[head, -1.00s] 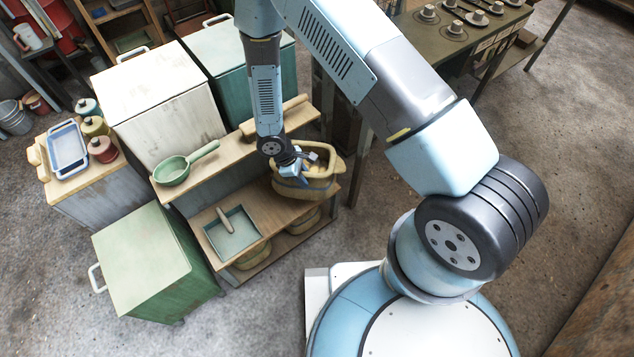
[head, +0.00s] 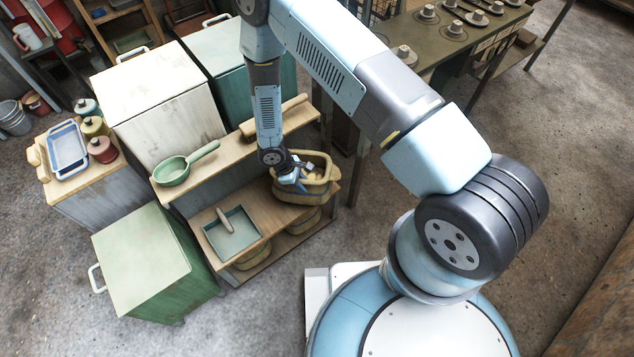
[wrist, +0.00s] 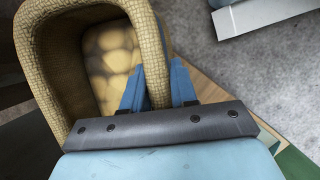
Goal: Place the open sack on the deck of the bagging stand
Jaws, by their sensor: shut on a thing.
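The open sack (head: 318,167) is a tan woven tub with a thick rim, at the right end of a wooden bench (head: 262,190). In the wrist view the sack (wrist: 42,62) stands open at the left, with rounded yellowish lumps visible inside. My gripper (head: 291,180) is shut on the sack's rim; in the wrist view its blue fingers (wrist: 157,88) lie on either side of the wall, one inside and one outside. A tan band shows below the sack in the head view; I cannot tell whether the sack touches it. No part is clearly identifiable as the bagging stand.
A green tray (head: 232,235) with a small tool lies left of the sack. A green pan (head: 172,170) sits on the raised ledge behind. Tan woven containers (head: 254,256) stand on the shelf below. Floor to the right of the bench is open.

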